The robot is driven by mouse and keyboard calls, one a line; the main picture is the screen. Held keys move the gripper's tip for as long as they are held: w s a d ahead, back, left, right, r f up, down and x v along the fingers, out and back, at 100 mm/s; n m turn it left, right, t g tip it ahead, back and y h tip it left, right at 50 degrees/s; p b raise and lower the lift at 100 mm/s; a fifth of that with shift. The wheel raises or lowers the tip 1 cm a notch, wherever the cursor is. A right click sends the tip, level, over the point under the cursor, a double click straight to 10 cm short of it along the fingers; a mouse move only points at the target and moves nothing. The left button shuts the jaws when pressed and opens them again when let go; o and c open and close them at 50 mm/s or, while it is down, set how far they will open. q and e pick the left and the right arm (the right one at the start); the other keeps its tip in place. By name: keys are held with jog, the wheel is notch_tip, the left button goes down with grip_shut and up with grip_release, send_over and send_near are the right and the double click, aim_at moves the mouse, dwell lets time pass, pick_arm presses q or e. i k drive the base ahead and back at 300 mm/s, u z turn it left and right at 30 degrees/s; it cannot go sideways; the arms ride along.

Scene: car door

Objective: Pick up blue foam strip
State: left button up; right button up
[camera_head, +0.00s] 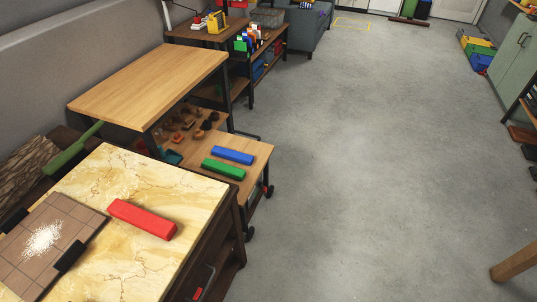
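The blue foam strip (233,155) lies flat on a low wooden cart top (252,165) left of the picture's middle. A green strip (223,168) lies beside it, nearer to me and roughly parallel. A red strip (142,219) lies on the yellow marble-topped table (120,270) in the near left. Neither of my grippers shows in the head view.
A tile board (75,255) with white grains lies on the marble table. A taller wooden table (150,85) stands behind it. Shelves (262,45) stand farther back. The grey floor (360,160) to the right is mostly clear. A wooden leg (515,262) shows at lower right.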

aim_at(222, 152)
jog(key=z, duration=0.9)
jog(key=i, duration=2)
jog(key=u, duration=1.45)
